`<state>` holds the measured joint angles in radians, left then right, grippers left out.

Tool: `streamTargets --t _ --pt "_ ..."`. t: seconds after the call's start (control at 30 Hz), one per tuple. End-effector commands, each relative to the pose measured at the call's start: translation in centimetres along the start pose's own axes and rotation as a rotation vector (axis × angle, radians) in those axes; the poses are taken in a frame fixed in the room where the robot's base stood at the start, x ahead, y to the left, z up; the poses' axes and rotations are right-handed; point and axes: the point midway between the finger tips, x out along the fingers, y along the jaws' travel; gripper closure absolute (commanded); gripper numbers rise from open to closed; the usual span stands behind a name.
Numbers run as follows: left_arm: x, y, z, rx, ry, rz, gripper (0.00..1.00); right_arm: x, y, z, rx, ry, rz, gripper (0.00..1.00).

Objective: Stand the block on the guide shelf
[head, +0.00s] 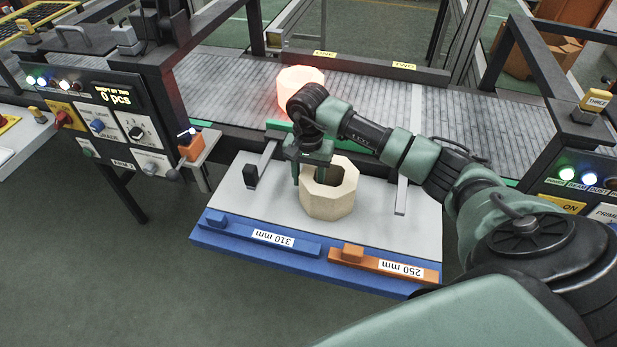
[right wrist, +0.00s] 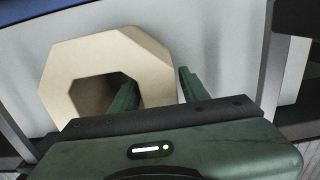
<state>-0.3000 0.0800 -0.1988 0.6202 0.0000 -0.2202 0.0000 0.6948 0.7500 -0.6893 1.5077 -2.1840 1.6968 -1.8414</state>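A cream octagonal block (head: 343,202) with a wide hole through it sits on a light grey shelf (head: 408,224) with a blue front edge. My right gripper (head: 310,172) is over the block's left wall, one finger in the hole and the other outside. In the right wrist view the block (right wrist: 90,57) lies left of centre. The fingers (right wrist: 157,85) stand apart on both sides of its wall, and the outer one seems to have a narrow gap to it. The lower finger parts are partly hidden. My left gripper is out of view.
A blue bar marked 310 mm (head: 230,230) and an orange bar marked 250 mm (head: 345,262) lie along the shelf's front. Behind is a roller conveyor (head: 225,85) with a glowing block (head: 296,80). A control panel (head: 108,125) stands at left.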

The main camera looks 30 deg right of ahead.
Motion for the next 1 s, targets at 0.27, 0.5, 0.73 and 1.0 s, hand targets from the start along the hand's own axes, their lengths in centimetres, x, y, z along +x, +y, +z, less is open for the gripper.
streamTargets --t 0.27,0.5,0.73,1.0 --pt "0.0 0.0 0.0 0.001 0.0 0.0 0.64 0.0 0.0 0.0 0.0 0.0 0.001 0.46" --pt "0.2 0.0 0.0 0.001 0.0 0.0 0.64 -1.5 -0.1 -0.1 -0.001 0.004 -0.002 0.46" --pt "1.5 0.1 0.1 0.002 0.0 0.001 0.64 -6.4 -0.1 -0.1 -0.001 0.006 -0.004 0.46" --pt "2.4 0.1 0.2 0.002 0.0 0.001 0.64 -11.1 -0.1 -0.1 0.0 0.002 -0.002 0.46"
